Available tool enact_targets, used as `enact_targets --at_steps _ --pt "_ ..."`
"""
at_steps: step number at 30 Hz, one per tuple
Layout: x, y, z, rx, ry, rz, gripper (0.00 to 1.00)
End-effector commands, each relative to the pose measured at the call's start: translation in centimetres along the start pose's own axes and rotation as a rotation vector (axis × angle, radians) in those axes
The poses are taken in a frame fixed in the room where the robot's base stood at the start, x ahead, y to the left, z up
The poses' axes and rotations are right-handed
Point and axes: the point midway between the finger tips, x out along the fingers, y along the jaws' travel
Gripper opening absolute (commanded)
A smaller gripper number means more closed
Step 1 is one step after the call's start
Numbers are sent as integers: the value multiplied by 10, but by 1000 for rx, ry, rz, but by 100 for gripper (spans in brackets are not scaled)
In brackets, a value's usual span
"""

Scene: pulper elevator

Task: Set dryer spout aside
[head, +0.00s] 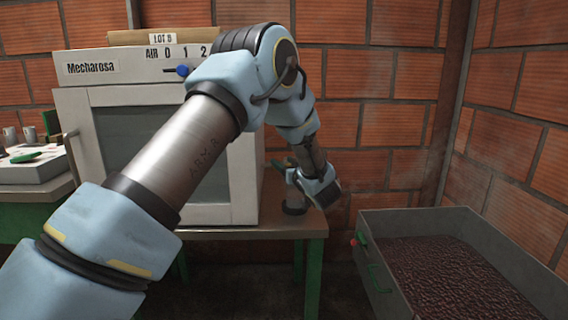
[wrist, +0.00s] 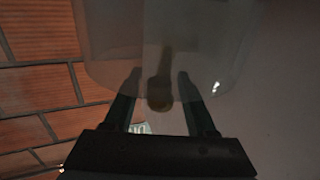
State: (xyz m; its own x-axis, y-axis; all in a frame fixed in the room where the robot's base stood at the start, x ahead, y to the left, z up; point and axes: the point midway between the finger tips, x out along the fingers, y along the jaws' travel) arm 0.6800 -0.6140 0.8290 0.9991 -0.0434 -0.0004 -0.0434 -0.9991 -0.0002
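My gripper shows in the wrist view (wrist: 158,74), with its two dark fingers spread apart. A brownish, rounded, knob-like piece (wrist: 159,92) lies between the fingers, with a visible gap on each side. Behind it is a pale, see-through round shape; I cannot tell whether these belong to the dryer spout. In the head view my arm reaches past the white dryer (head: 243,178), and its wrist hangs at the dryer's right side, above the table end. A small dark rounded piece (head: 294,206) stands on the table there, partly hidden by my wrist. My fingertips are not clear in the head view.
The dryer stands on a wooden table (head: 262,230) with green legs. A grey bin (head: 400,216) of dark red beans stands at the right. A green bench (head: 35,190) with cups is at the left. Brick walls close the back and right.

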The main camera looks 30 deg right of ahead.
Motion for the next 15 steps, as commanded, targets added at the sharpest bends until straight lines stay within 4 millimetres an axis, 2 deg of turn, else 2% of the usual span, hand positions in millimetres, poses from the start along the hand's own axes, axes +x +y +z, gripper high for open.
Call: enact_targets --at_steps 1,12,15 --pt "0 0 0 0 0 0 50" --pt "0 0 0 0 0 0 9" --pt "0 0 0 0 0 0 0"
